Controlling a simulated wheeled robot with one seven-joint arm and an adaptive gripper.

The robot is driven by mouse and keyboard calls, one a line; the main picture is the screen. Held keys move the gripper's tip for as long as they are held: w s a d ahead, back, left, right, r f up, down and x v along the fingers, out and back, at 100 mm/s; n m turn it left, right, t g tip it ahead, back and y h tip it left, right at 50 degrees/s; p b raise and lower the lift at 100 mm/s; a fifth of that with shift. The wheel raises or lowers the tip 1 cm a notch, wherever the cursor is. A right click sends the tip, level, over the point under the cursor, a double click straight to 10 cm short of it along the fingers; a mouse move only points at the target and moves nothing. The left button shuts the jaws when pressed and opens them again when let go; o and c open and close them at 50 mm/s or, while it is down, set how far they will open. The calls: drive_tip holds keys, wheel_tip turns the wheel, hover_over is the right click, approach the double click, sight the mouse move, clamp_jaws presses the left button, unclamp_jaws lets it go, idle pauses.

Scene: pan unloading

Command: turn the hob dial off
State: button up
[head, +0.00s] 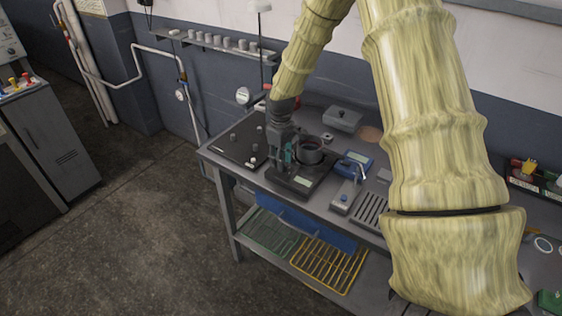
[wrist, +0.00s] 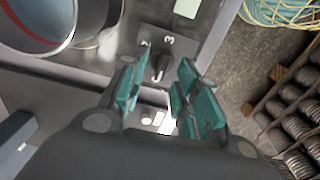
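The hob dial is a small dark knob (wrist: 161,66) on a grey plate with printed marks, one reading 3, in the wrist view. My gripper (wrist: 157,72) is open, with a teal finger on each side of the dial in that view. I cannot tell whether either finger touches it. The hob (head: 292,183) is a dark unit near the table's front edge in the head view. A dark round pan (head: 308,152) stands on it, and its rim shows at upper left in the wrist view (wrist: 68,35). In the head view my gripper (head: 288,160) hides the dial.
A black panel with small knobs (head: 238,145) lies left of the hob. A blue device (head: 354,164) and a grey block with a lever (head: 345,198) stand to the right. A grey lidded box (head: 343,119) is behind. Green and yellow racks (head: 328,264) lie on the lower shelf.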

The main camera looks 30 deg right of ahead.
wheel_tip(320, 180, up, 10)
drive_tip(key=shift+r, duration=0.25)
idle(0.6)
